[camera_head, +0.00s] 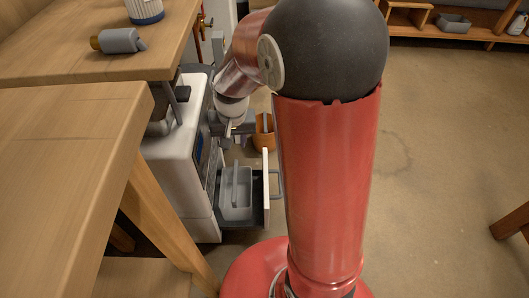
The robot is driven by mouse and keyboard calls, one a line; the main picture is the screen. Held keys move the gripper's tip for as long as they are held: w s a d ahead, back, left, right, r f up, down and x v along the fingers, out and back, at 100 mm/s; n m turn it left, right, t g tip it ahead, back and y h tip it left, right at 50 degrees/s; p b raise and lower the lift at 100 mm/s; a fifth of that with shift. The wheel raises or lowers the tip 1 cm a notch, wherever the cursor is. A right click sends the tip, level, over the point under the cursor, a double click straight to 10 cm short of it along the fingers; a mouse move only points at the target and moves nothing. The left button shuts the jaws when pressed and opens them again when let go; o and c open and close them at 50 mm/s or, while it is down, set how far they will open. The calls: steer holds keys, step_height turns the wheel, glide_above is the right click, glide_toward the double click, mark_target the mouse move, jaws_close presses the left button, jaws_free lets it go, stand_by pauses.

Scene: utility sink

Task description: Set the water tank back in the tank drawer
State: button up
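A white machine (178,165) stands under the wooden counters at left, with its tank drawer (258,214) pulled out to the right. The drawer has a white front panel (266,180) with a grey handle (278,185). A pale grey water tank (238,205) shows inside the drawer outline, lying within its walls. I cannot tell whether it rests fully on the drawer floor. My gripper (230,131) is above and behind the tank, apart from it in the picture. Its fingers are small and partly lost against the machine, so their opening is unclear.
A wooden table edge (80,130) fills the near left. An orange-brown pot (264,132) stands on the floor behind the drawer. A grey cylindrical item (118,40) lies on the far counter. The floor (440,180) at right is largely clear.

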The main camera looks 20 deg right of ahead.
steer(key=s+d+r+n+t, duration=0.1)
steer(key=s+r+n+t, duration=0.2)
steer(key=s+r, duration=1.2)
steer(key=s, duration=0.4)
steer(key=shift+d+r+t, duration=0.15)
steer(key=shift+r+t, duration=0.05)
steer(key=shift+t, duration=0.2)
steer(key=shift+s+r, duration=0.1)
